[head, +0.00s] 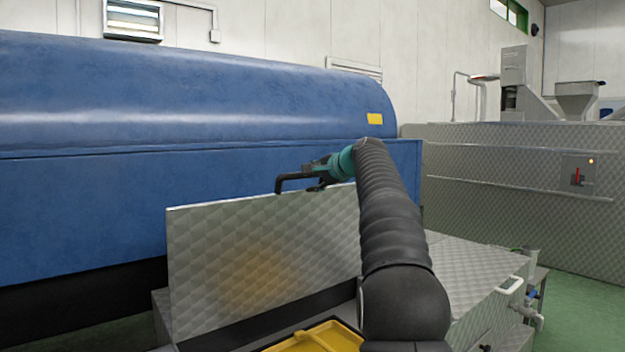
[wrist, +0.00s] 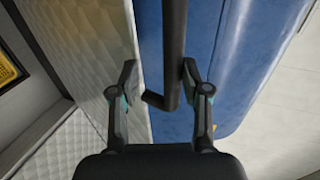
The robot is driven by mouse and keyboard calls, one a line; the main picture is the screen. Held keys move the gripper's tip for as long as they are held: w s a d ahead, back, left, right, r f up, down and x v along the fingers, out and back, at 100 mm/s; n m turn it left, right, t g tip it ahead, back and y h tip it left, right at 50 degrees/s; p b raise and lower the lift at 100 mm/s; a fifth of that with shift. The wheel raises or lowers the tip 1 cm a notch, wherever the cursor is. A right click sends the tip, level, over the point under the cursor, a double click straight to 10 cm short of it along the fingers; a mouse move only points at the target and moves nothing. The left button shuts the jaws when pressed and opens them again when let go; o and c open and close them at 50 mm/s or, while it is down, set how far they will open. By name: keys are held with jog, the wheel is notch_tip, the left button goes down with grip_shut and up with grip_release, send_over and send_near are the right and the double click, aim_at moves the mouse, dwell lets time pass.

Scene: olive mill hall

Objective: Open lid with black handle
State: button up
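The quilted metal lid (head: 255,250) stands raised, close to upright, in the head view, with its open compartment below it. Its black handle (head: 290,176) is at the upper edge of the lid. My gripper (head: 322,180) is at that edge, partly hidden by my arm. In the wrist view, the black handle (wrist: 173,50) runs between the two spread fingers of my gripper (wrist: 159,75), closer to the right finger. A gap shows between the left finger and the handle. Whether the right finger touches it, I cannot tell. The lid (wrist: 85,60) is on the left there.
A large blue machine (head: 190,110) stands close behind the lid. A yellow tray (head: 320,338) shows in the compartment. A white handle (head: 510,284) and pipes are at the right. A quilted metal cabinet (head: 500,200) stands farther back, with green floor (head: 590,305) before it.

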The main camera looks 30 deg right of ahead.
jog(key=shift+s+d, duration=0.1)
jog(key=v, duration=1.1)
jog(key=shift+s+r, duration=0.2)
jog(key=shift+s, duration=0.15)
